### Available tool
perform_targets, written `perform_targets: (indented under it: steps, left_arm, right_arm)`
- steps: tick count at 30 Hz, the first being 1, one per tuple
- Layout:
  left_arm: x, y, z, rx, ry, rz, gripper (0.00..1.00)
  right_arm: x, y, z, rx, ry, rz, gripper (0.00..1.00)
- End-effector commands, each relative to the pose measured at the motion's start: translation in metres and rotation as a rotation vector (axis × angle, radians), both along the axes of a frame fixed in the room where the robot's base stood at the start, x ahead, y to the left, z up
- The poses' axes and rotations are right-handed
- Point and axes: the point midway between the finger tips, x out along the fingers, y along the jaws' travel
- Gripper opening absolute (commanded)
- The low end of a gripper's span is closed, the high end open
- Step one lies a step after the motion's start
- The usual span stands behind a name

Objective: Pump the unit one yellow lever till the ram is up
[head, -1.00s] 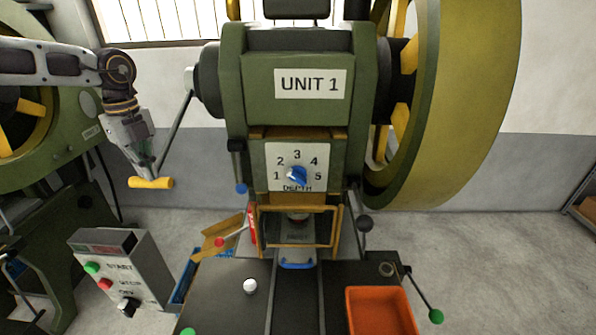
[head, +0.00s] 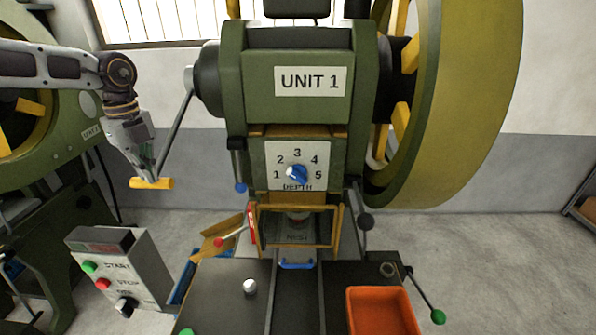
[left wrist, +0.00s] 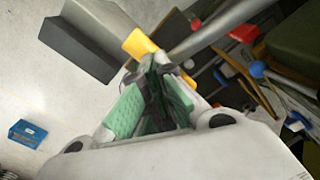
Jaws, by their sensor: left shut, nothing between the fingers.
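The green press marked UNIT 1 (head: 310,82) stands in the middle of the head view. Its lever (head: 176,120) is a grey rod that slopes down and left from the hub and ends in a yellow grip (head: 152,183). My left gripper (head: 148,176) is shut right at the yellow grip, with nothing clearly held. In the left wrist view its green-padded fingers (left wrist: 157,75) are together and the yellow grip (left wrist: 138,44) is just past their tips. Whether they touch cannot be told. The ram is mostly hidden behind the yellow-framed guard (head: 297,226). My right gripper is out of view.
A control box (head: 128,270) with START and STOP buttons stands at the lower left. A red-knobbed lever (head: 219,242) and an orange bin (head: 382,312) are by the press table. A large flywheel (head: 470,90) fills the right side. A blue box (left wrist: 27,134) lies on the floor.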

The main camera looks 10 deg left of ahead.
Motion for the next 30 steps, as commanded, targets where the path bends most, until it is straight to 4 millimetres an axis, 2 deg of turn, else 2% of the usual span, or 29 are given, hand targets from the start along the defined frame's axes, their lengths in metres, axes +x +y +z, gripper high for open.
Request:
perform_targets:
  steps: [21,30]
  left_arm:
    - [0.018,0.001,-0.050,-0.001,0.007,-0.001,0.00]
    - [0.020,0.001,-0.054,-0.003,0.009,-0.001,0.00]
  right_arm:
    - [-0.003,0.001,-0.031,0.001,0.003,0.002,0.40]
    - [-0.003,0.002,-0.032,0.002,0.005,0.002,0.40]
